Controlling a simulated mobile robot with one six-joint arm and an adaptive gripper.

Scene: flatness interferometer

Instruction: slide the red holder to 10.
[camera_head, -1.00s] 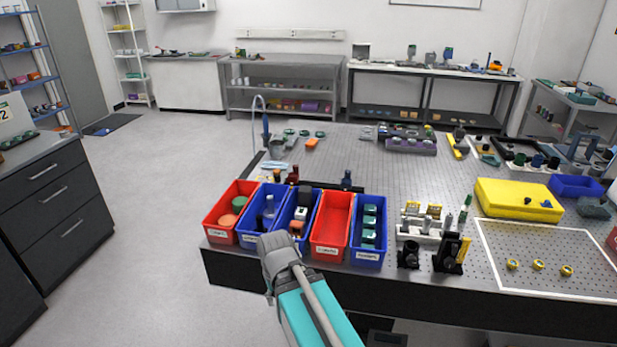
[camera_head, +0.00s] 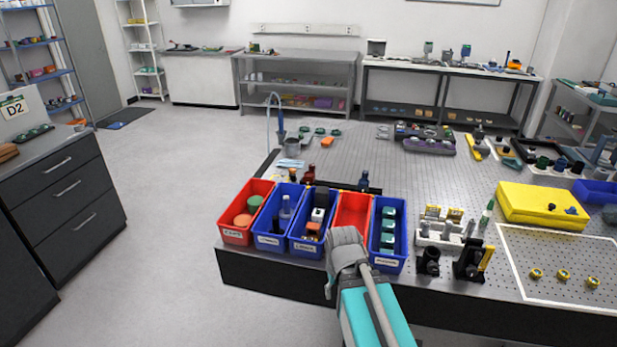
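A small dark red piece (camera_head: 309,174), which looks like the red holder, stands upright behind the row of bins. It seems to sit on a dark rail (camera_head: 375,190) that is mostly hidden by the bins. A dark blue piece (camera_head: 364,182) stands on the right part of the same rail. No scale or number is readable. My gripper (camera_head: 346,243) is in front of the bins, over the front of the second red bin, well apart from the red piece. Its fingers are not clear from behind, so I cannot tell if it is open.
Red and blue bins (camera_head: 246,212) line the table's front left edge, between my gripper and the rail. To their right are a white rack (camera_head: 440,235) and black mounts (camera_head: 470,262). A yellow case (camera_head: 540,206) lies further right. The perforated tabletop (camera_head: 400,165) behind the rail is largely clear.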

